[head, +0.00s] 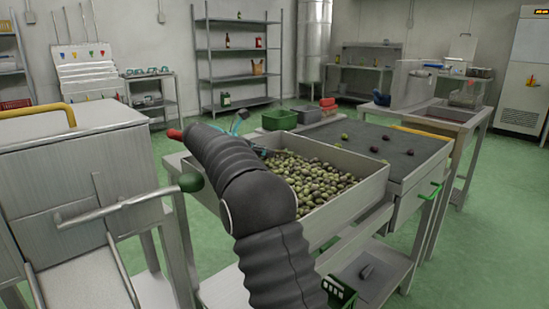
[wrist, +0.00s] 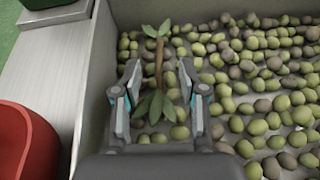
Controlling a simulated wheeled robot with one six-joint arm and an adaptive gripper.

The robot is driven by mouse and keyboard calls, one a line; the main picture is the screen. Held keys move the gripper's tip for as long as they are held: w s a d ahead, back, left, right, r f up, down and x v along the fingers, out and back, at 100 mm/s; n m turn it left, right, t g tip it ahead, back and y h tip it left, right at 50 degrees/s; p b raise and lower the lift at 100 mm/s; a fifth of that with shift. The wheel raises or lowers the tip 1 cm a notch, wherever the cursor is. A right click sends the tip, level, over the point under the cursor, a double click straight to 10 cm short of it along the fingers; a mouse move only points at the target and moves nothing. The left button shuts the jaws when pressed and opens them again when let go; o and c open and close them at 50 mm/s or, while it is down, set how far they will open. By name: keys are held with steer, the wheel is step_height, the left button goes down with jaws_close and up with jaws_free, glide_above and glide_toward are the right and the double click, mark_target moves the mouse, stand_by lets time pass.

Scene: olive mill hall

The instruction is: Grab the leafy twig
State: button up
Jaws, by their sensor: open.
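The leafy twig (wrist: 158,62) lies on the olives in the wrist view, with a brown stem and green leaves at both ends. It lies lengthwise between the fingers of my gripper (wrist: 158,88), which is open. The lower leaves sit between the fingers and the upper leaves reach beyond the fingertips. I cannot tell whether a finger touches it. In the head view my arm hides the twig and most of the gripper. The olives (head: 315,180) fill a grey tray (head: 345,206) on a metal table.
A red container (wrist: 25,140) stands left of the tray in the wrist view. A metal machine (head: 75,170) stands at left.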

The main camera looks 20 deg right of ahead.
steer(key=x, duration=0.5)
steer(key=shift+r, duration=0.1)
jaws_close()
